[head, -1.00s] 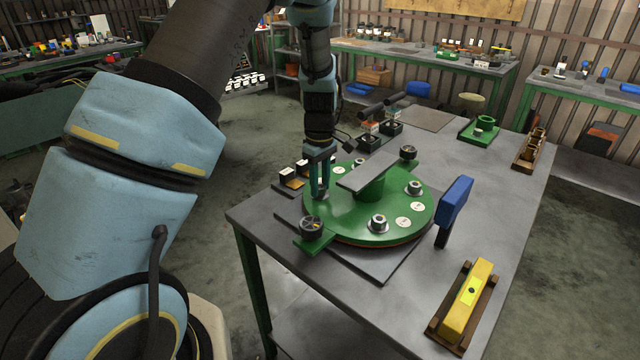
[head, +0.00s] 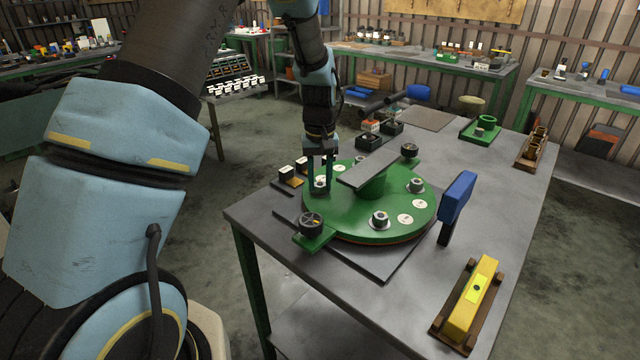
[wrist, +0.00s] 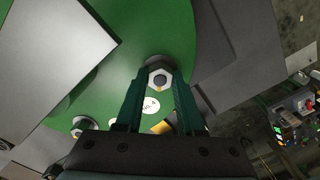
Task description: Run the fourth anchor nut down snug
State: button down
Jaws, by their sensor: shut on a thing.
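My gripper (head: 321,187) points down at the left edge of the round green flange (head: 345,222). Its two fingers are shut on an anchor nut (wrist: 160,80), one finger on each side, with a stud end showing in the nut's middle. The nut sits on a dark washer at the flange; I cannot tell how tight it is. Other nuts stand on the flange at the front (head: 380,220) and at the right (head: 416,186). A round white label (wrist: 151,105) lies close to the held nut.
A grey flat bar (head: 368,170) tops the flange's central post, close right of my gripper. Dark knobs stand at the front left (head: 311,223) and back (head: 409,150). A blue-headed tool (head: 456,200) and a yellow tool in a cradle (head: 472,298) are to the right.

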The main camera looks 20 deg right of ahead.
aim_at(320, 185)
jog(key=m, duration=0.5)
jog(key=shift+m+b, duration=0.3)
jog(key=shift+b, duration=0.1)
jog(key=m, duration=0.5)
jog(key=shift+m, duration=0.4)
jog(key=c, duration=0.5)
grip_release()
notch_tip(320, 185, up, 11)
jog(key=shift+f+b, duration=0.1)
jog(key=shift+b, duration=1.1)
